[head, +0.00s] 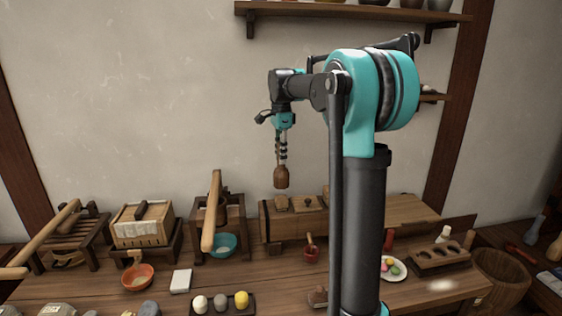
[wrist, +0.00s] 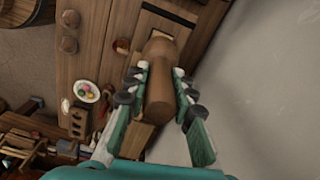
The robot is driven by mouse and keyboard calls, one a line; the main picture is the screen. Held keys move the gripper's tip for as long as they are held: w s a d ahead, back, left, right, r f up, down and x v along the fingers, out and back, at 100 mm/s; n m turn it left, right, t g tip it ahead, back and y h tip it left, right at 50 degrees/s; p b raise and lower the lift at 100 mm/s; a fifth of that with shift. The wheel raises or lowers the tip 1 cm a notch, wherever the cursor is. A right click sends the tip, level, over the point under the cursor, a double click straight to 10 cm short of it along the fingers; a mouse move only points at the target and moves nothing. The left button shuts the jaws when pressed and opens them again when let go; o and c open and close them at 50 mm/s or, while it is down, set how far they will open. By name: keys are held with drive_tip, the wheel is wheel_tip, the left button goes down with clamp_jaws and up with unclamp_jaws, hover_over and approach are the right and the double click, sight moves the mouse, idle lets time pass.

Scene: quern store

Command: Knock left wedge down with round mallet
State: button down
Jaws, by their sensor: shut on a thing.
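My gripper (head: 281,145) is shut on the round wooden mallet (head: 281,177) and holds it in the air, head down. In the wrist view the mallet (wrist: 160,88) lies between both fingers, with its wide end away from the palm. Below it stands a wooden beam block (head: 284,231) with two small wooden pieces on top, seemingly the wedges. The left wedge (head: 282,204) is almost straight under the mallet in the head view, with a gap between them. The right wedge (head: 309,201) is beside it. How deep each sits cannot be told.
A press with a long wooden lever (head: 212,215) stands left of the block, with a teal bowl (head: 222,245) at it. A small red mortar (head: 311,254) stands in front. A plate of coloured sweets (head: 393,268) lies to the right. The wall is close behind.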

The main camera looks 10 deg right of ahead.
sight(281, 167)
idle(0.3)
wheel_tip(281, 167, down, 5)
drive_tip(key=shift+f, duration=0.1)
drive_tip(key=shift+r, duration=2.4)
